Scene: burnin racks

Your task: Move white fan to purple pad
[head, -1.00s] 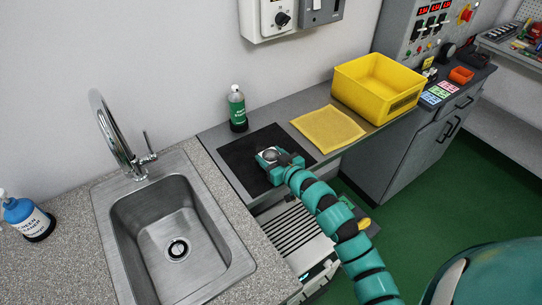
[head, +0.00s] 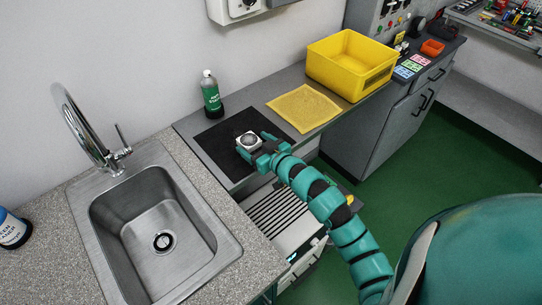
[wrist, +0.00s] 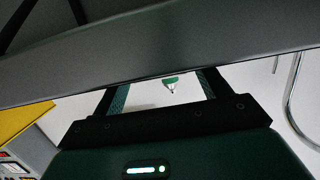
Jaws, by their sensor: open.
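The white fan (head: 249,139), a small square housing with a grey round centre, lies on the black mat (head: 218,148) on the grey bench. My gripper (head: 257,147) is open at the fan's near side, its teal fingers spread close to it. Whether they touch it I cannot tell. In the wrist view the open fingers (wrist: 161,92) have only pale wall and a bottle top between them; the fan is not visible there. Small coloured squares (head: 411,66) lie on the far cabinet; I cannot tell which is the purple pad.
A yellow mesh mat (head: 304,108) and a yellow bin (head: 348,80) stand between the fan and the coloured squares. A green-labelled bottle (head: 211,95) stands behind the black mat. A sink (head: 155,230) is at left. An orange tray (head: 432,47) is by the squares.

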